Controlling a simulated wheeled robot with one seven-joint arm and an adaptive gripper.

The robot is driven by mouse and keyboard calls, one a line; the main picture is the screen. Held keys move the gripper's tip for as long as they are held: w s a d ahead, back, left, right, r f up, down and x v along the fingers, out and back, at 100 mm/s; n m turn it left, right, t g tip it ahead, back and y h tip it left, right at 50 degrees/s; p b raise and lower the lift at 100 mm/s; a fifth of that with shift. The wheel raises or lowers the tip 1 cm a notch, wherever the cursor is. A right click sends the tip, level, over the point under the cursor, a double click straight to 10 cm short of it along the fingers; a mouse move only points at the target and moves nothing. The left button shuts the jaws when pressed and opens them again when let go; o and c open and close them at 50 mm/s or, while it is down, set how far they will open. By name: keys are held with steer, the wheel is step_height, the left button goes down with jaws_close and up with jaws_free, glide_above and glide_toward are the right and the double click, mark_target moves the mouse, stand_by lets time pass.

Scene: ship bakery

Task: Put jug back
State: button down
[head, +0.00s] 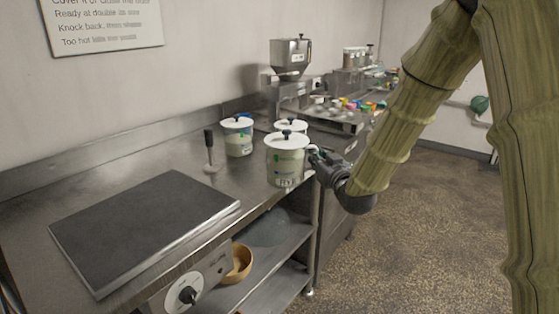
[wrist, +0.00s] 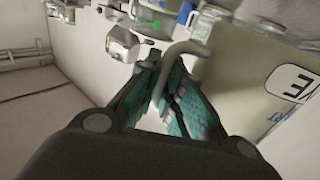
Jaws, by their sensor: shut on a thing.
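A pale jug (head: 287,172) with a white lid and black knob is at the counter's front right edge in the head view. It also shows large at the right of the wrist view (wrist: 245,65), with a black marking on its side. My gripper (head: 317,157) is at its right side, shut on its handle. In the wrist view my gripper's teal finger pads (wrist: 168,80) close around the pale handle (wrist: 187,50). The jug looks upright. I cannot tell whether its base touches the counter.
Two similar lidded jugs stand behind, one at the back left (head: 238,140) and one mostly hidden (head: 291,126). A black-handled tool (head: 209,150) stands left of them. A dark flat plate (head: 145,225) covers the front left. A wooden bowl (head: 238,262) sits on the shelf below.

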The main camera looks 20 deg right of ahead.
steer(key=shift+w+a+f+p, duration=0.3)
steer(key=shift+w+a+f, duration=0.55)
steer(key=shift+w, duration=1.45)
steer(key=shift+w+a+f+p, duration=0.25)
steer(key=shift+w+a+f, duration=0.55)
steer(key=shift+w, duration=1.55)
steer(key=shift+w+a+f+p, duration=0.3)
steer(key=shift+w+a+f, duration=0.55)
steer(key=shift+w, duration=1.45)
steer(key=shift+a, duration=0.2)
steer(key=c, duration=1.6)
jaws_free()
steer(key=shift+o, duration=0.2)
